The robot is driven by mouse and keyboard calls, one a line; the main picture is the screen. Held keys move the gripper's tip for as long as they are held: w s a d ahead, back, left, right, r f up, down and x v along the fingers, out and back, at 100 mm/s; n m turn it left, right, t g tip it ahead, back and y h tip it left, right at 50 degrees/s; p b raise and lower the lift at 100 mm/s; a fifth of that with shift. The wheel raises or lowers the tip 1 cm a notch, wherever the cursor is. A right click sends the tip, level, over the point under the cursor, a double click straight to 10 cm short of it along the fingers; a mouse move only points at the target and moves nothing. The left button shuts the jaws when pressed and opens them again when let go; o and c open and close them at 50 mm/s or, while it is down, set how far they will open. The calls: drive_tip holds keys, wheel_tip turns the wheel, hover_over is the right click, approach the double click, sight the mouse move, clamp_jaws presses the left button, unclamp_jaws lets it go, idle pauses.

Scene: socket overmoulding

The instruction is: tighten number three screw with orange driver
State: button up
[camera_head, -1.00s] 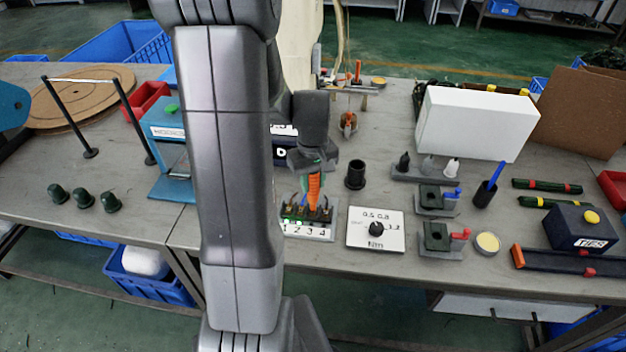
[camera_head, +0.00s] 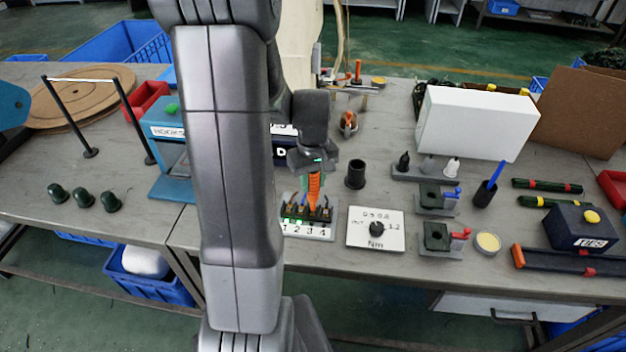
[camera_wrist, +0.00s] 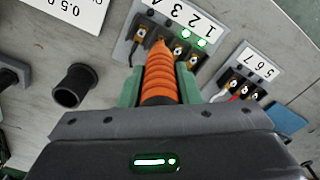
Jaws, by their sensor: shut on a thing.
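The orange driver (camera_head: 314,190) stands upright over the numbered screw block (camera_head: 318,235). My gripper (camera_head: 313,178) is shut on its handle. In the wrist view, the green fingers of my gripper (camera_wrist: 161,88) close on both sides of the ribbed orange handle (camera_wrist: 159,72). The driver points at the block (camera_wrist: 128,48) near number three, between the screw at four and the screw at two. The driver hides its tip and the number three screw, so contact cannot be seen. Green lights show by numbers one and two.
A black cup (camera_head: 356,175) stands right of the block. In the wrist view, a second block marked 5 6 7 (camera_wrist: 232,72) with wires sits to the right. Bare table lies between these things.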

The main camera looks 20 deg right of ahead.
drive_tip(key=shift+f+b, duration=0.5)
drive_tip(key=shift+f, duration=0.1)
idle(2.0)
wheel_tip(320, 180, up, 5)
drive_tip(key=p, duration=0.4)
idle(0.4)
